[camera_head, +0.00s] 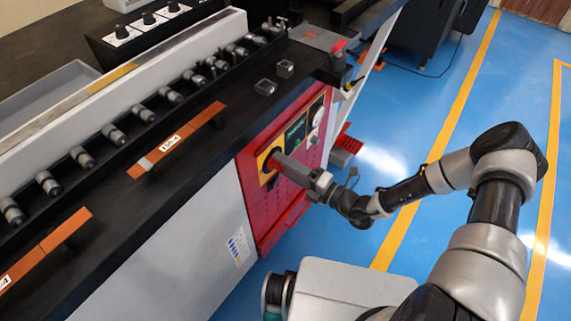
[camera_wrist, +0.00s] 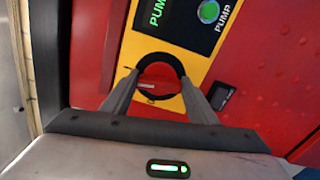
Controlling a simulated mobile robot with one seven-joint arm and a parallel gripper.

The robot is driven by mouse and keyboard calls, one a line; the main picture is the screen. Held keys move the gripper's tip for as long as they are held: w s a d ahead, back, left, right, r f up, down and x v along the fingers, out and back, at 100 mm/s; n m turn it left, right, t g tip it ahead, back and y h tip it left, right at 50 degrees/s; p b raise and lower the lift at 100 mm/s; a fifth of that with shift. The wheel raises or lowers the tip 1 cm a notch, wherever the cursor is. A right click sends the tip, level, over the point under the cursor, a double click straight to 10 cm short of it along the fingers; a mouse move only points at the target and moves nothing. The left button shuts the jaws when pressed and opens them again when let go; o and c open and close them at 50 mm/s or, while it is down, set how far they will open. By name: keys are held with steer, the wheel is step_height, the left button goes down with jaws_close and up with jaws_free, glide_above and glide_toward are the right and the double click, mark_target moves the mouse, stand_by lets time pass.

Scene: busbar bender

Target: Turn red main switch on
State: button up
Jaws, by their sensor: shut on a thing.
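The main switch (camera_wrist: 160,78) shows in the wrist view as a round red knob face inside a black ring on a yellow plate (camera_wrist: 145,47). In the head view the same yellow plate (camera_head: 263,161) sits on the left of the red control panel (camera_head: 250,200). My gripper (camera_wrist: 160,80) reaches straight to the switch, with one finger on each side of it, shut on it. In the head view my gripper (camera_head: 276,161) covers much of the switch. The switch's exact turn position is hard to read.
A green pump button (camera_wrist: 208,11) and a green-lettered PUMP display (camera_wrist: 157,12) lie close beside the switch. A red-topped post (camera_head: 338,52) stands on the machine's corner above the panel. The blue floor (camera_head: 400,100) to the right is mostly open.

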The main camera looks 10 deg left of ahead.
steer(key=shift+f+m, duration=0.1)
steer(key=shift+m, duration=0.9)
steer(key=o, duration=1)
steer(key=shift+o, duration=0.2)
steer(key=shift+d, duration=0.15)
steer(key=v, duration=1.7)
steer(key=shift+s+p, duration=0.2)
steer(key=shift+p, duration=0.25)
steer(key=shift+d, duration=0.1)
